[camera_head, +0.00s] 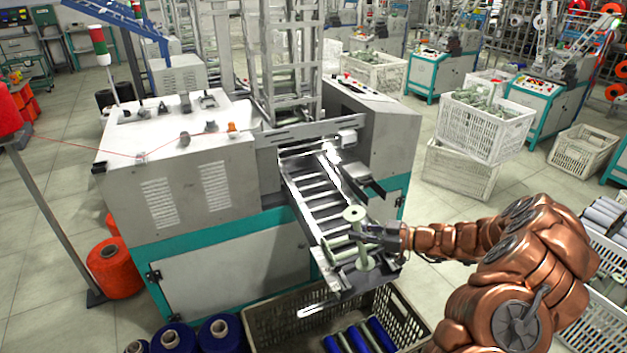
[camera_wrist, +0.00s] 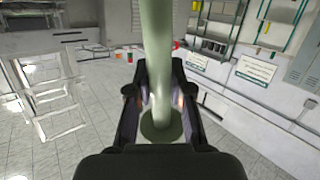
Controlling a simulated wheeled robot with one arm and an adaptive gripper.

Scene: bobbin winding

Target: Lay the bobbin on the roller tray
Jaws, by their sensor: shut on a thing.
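The bobbin (camera_head: 361,238) is pale green with a round flange at each end. It is held over the lower end of the roller tray (camera_head: 322,208), a sloping metal tray with crosswise rollers on the winding machine. My gripper (camera_head: 369,233) comes from the right and is shut on the bobbin's shaft. In the wrist view the bobbin (camera_wrist: 157,60) stands between the two fingers (camera_wrist: 158,110), with one flange below them. I cannot tell whether the bobbin touches the tray.
A crate (camera_head: 262,325) with blue and green bobbins stands below the tray. The winding machine (camera_head: 215,190) stands to the left. Blue spools (camera_head: 172,338) and a red spool (camera_head: 115,268) stand on the floor. Stacked white crates (camera_head: 480,130) are behind my arm.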

